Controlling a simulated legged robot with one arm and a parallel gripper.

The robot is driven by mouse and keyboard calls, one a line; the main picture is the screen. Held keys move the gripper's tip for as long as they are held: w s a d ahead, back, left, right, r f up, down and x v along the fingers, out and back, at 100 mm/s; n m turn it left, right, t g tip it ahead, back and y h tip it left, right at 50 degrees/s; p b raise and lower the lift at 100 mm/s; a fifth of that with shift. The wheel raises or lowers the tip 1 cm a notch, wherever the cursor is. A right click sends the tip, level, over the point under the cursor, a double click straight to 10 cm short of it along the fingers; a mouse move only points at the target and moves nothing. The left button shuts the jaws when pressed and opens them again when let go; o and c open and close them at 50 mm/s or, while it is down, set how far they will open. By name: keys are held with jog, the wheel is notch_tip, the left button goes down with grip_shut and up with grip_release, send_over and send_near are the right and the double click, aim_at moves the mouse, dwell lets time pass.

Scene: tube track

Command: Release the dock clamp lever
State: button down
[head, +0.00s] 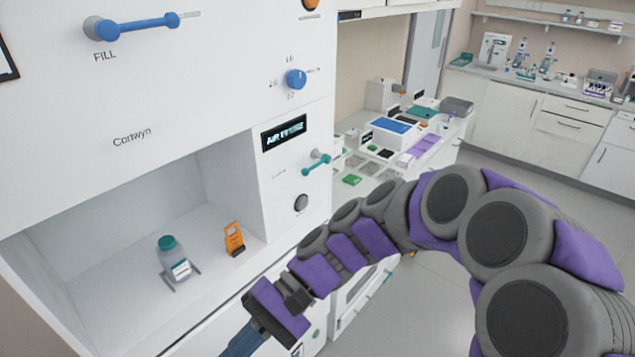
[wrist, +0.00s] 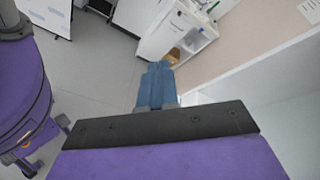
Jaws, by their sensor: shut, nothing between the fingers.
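A bottle with a teal cap (head: 173,262) stands in a small holder in the open bay, beside an orange piece (head: 234,240). My gripper (head: 243,341) is low in front of the bay, apart from these things. Its blue fingers (wrist: 155,85) are together and empty in the wrist view.
A blue FILL lever (head: 138,25), a blue dial (head: 296,79) and a grey knob (head: 301,203) are on the same machine. A bench with lab items (head: 410,140) stands behind. Open grey floor (head: 500,182) lies to the right.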

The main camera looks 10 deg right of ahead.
jog(key=w+d+r+m+t+y, duration=0.1)
jog(key=w+d+m+t+y, duration=0.35)
jog(key=w, duration=0.65)
jog(key=w+d+r+m+t+y, duration=0.1)
jog(key=w+d+m+t+y, duration=0.35)
jog(key=w, duration=0.65)
jog(key=w+d+f+m+t+h, duration=0.3)
jog(key=w+d+f+m+t, duration=0.2)
jog(key=d+m+t, duration=0.3)
jog(key=w+d+f+m+t+h+p, duration=0.1)
jog(key=w+d+f+m+t+h, duration=0.2)
jog(key=w+d+f+m+t, duration=0.3)
jog(key=d+f+m+t, duration=0.2)
jog(key=d+t, duration=0.1)
jog(key=d, duration=0.1)
jog(key=shift+d+m+t, duration=0.2)
jog(key=shift+m+t, duration=0.1)
jog(key=shift+m, duration=0.1)
jog(key=shift+f, duration=0.1)
jog(key=b, duration=0.1)
send_near(316, 166)
jog(key=w+a, duration=0.4)
jog(key=a, duration=0.1)
jog(key=shift+w+r, duration=0.15)
jog(key=shift+r, duration=0.9)
